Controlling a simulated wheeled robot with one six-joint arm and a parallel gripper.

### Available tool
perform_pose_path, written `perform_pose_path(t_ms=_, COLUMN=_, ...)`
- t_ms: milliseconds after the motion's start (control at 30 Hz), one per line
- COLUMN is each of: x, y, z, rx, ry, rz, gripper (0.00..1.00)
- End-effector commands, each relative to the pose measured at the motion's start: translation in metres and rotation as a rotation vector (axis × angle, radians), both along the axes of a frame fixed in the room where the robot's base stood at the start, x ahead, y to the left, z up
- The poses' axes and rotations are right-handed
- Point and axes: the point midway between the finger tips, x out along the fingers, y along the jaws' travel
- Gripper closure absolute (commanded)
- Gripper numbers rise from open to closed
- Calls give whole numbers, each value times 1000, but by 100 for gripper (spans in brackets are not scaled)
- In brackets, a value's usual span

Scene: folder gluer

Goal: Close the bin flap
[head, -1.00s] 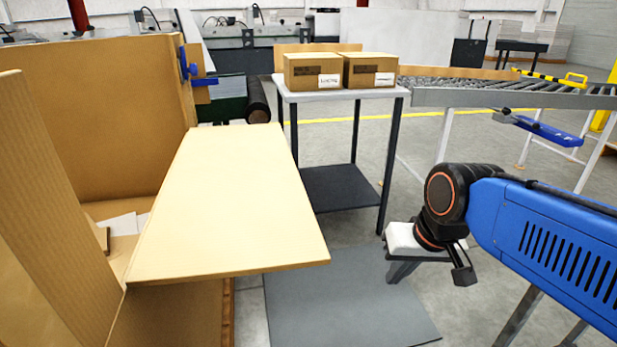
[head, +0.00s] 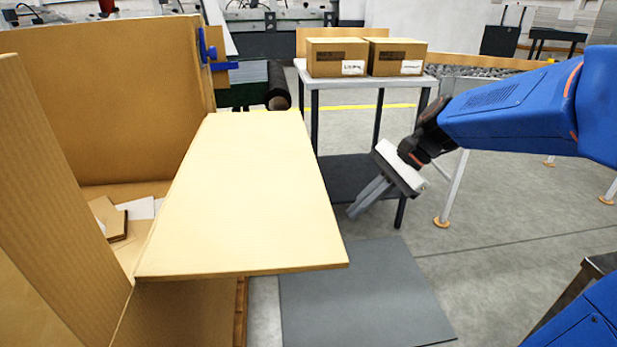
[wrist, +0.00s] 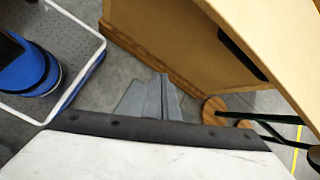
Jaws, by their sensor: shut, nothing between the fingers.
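The large cardboard bin (head: 105,105) stands at the left with its top open. Its flap (head: 240,190) is a pale flat panel, folded outward and sticking out to the right, roughly level. In the wrist view the bin's outer side (wrist: 185,40) shows a dark slot, and a pale panel at the upper right looks like the flap (wrist: 285,35). My gripper (head: 360,208) is shut and empty, right of the flap and apart from it, with grey fingers pointing down and left. Its fingers also show in the wrist view (wrist: 152,100).
A table (head: 357,78) with two labelled cartons (head: 368,57) stands behind my gripper. A grey mat (head: 365,295) lies on the floor right of the bin. Blue clamps (head: 208,50) sit at the bin's back corner. Paper and cardboard scraps (head: 125,218) lie inside the bin.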

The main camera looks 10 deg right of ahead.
Motion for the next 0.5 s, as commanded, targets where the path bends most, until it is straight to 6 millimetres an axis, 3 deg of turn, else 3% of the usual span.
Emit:
perform_pose_path(t_ms=100, x=34, y=5, z=6, rx=112, ry=118, rz=-102, gripper=100)
perform_pose_path(t_ms=300, x=83, y=7, z=18, rx=275, ry=284, rz=-239, gripper=100)
perform_pose_path(t_ms=500, x=107, y=6, z=24, rx=359, ry=370, rz=-301, gripper=100)
